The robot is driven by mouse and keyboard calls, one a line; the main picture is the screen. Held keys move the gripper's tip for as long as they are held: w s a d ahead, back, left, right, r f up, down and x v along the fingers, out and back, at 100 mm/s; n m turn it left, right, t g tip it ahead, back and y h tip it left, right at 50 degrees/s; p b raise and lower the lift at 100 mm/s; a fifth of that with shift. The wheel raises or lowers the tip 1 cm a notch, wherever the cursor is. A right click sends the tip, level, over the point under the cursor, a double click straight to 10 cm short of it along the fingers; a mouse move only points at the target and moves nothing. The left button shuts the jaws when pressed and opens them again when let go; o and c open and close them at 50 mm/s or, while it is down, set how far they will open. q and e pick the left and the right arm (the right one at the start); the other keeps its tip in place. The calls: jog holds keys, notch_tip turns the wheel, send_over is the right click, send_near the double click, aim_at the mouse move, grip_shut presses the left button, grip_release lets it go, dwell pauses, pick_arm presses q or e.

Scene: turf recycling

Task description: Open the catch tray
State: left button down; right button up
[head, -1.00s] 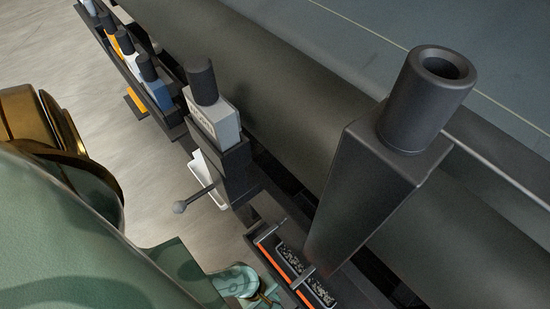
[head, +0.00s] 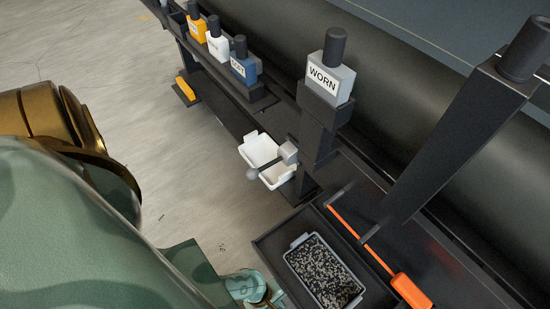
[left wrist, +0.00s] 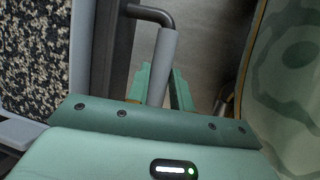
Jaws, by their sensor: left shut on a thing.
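The catch tray (head: 275,242) is a dark drawer low on the machine, in the lower middle of the head view. It stands out from under the machine's bed on my side. A grey bin (head: 296,270) of black and pale granules sits in it. My left gripper (head: 262,292) is at the tray's near side, partly cut off by the frame's bottom. In the left wrist view, my left gripper (left wrist: 158,88) is shut on a grey bar handle (left wrist: 164,52) on a dark bracket (left wrist: 150,13). The granule bin shows at left there. My right gripper is out of view.
An orange tool (head: 410,290) lies beside the tray. A slanted dark post (head: 445,150) rises at right. A post with a "WORN" block (head: 328,80), a white bin (head: 262,150) and a ball-ended lever (head: 253,174) stand behind. Bare floor (head: 190,150) lies left.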

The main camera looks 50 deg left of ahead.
pick_arm(q)
jog(key=shift+s, duration=0.15)
jog(key=c, duration=1.2)
grip_release()
jog(key=shift+c, duration=0.2)
